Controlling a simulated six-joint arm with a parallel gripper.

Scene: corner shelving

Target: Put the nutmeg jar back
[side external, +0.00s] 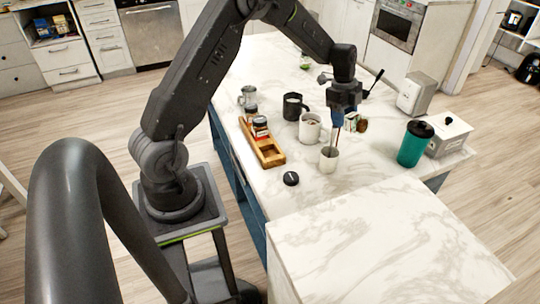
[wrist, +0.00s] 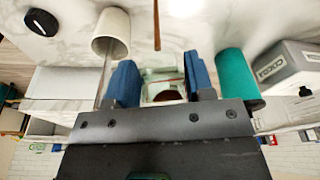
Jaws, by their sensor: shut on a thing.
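My gripper (side external: 340,116) points down over the counter, with blue fingers. In the wrist view, my gripper (wrist: 162,82) is shut on a small glass jar (wrist: 162,72) with a pale label and dark reddish-brown end. In the side view, the jar (side external: 356,122) shows tilted at the fingers, partly hidden by them; its label is too small to read, so I cannot confirm it is nutmeg. A wooden rack (side external: 270,157) stands at the left counter edge. Two dark-topped jars (side external: 260,127) are at its far end; its near part is bare.
A pale cup with a thin stick (side external: 328,163) stands just below my gripper. A white mug (side external: 309,132) and black mug (side external: 291,107) stand between it and the rack. A teal tumbler (side external: 412,148) and white box (side external: 449,137) are right.

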